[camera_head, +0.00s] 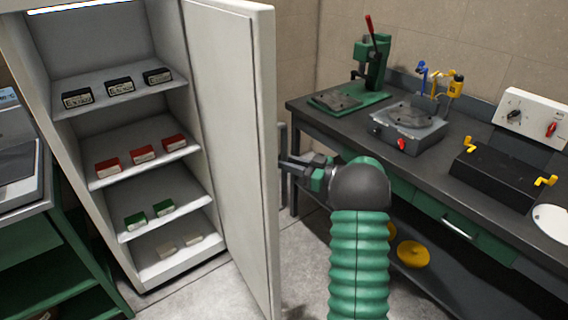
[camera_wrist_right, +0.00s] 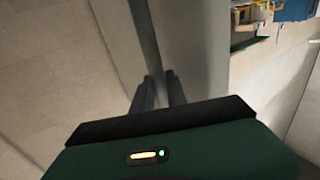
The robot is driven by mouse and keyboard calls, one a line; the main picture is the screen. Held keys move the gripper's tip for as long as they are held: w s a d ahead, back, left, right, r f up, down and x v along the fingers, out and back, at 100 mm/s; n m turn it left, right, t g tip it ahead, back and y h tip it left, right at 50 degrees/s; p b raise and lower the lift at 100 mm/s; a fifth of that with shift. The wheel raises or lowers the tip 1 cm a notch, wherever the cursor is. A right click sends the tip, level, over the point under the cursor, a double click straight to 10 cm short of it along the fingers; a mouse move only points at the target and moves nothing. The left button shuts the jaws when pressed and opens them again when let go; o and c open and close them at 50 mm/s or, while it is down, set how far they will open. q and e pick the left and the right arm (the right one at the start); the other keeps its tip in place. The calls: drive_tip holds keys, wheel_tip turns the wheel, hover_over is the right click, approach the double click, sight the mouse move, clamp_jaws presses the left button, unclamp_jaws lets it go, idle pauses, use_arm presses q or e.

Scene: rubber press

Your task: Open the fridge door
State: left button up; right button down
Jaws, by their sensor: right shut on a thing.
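The white fridge (camera_head: 150,275) stands at the left of the head view, and its door (camera_head: 232,150) is swung wide open to the right. The shelves inside show several black, red, green and pale boxes. My right gripper (camera_head: 284,165) is at the door's outer face, shut on the vertical grey door handle (camera_head: 283,140). In the right wrist view, the two dark fingers of my right gripper (camera_wrist_right: 160,90) lie on either side of the handle bar (camera_wrist_right: 145,40). My left gripper shows in neither view.
A dark workbench (camera_head: 440,190) with a green press (camera_head: 372,65), a grey machine (camera_head: 410,122) and a black box (camera_head: 495,175) runs along the right. A green shelf unit (camera_head: 75,255) stands left of the fridge. Grey floor (camera_head: 305,245) shows between door and bench.

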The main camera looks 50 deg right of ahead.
drive_tip(key=shift+w+r, duration=0.15)
drive_tip(key=shift+r, duration=0.1)
drive_tip(key=c, duration=1.6)
unclamp_jaws()
drive_tip(key=shift+o, duration=1.4)
drive_tip(key=shift+w+a+f, duration=0.1)
drive_tip(key=shift+w+f, duration=0.1)
drive_tip(key=shift+w, duration=0.05)
drive_tip(key=shift+s, duration=0.1)
drive_tip(key=v, duration=1.6)
drive_tip(key=shift+s, duration=0.4)
